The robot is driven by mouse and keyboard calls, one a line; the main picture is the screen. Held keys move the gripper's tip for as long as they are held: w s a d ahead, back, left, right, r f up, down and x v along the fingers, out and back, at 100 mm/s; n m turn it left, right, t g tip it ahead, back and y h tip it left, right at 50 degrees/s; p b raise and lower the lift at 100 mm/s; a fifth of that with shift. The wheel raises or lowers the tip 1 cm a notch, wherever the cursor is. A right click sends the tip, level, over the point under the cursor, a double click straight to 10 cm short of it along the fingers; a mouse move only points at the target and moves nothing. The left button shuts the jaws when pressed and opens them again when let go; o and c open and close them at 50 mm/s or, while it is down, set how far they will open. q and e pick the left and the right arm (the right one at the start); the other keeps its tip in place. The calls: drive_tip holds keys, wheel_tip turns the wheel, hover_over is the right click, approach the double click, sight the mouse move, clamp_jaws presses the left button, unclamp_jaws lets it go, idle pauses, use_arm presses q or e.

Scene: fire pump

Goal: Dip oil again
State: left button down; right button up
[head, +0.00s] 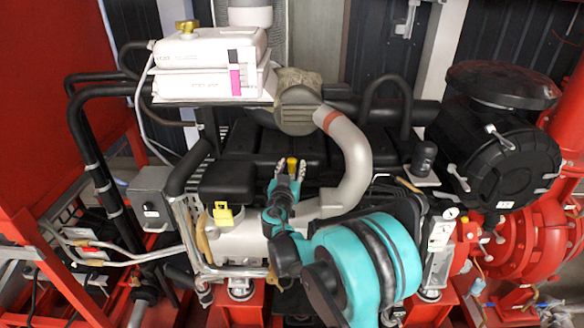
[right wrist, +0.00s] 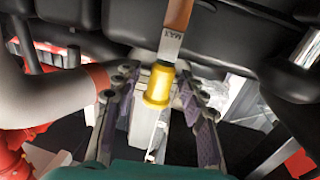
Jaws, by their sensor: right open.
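A dipstick with a yellow handle (right wrist: 158,86) is in the right wrist view. Its flat grey strip (right wrist: 171,45), marked MAX, runs from the handle to the picture's top edge and turns brown there. My right gripper (right wrist: 157,95) is open, with one finger on each side of the yellow handle; I cannot tell whether they touch it. In the head view, my right gripper (head: 288,172) is over the middle of the engine, with the yellow handle (head: 292,163) between its fingers. The dipstick's far end is out of view. My left gripper is not in view.
The black engine cover (head: 262,143) lies just behind the gripper, and a grey curved pipe (head: 352,150) is close to its right. A second yellow part (head: 222,214) is on the engine at left. White boxes (head: 207,65) stand above, and red frames flank both sides.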

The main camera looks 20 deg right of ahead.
clamp_jaws()
wheel_tip(320, 180, down, 9)
drive_tip(key=b, duration=0.7)
unclamp_jaws()
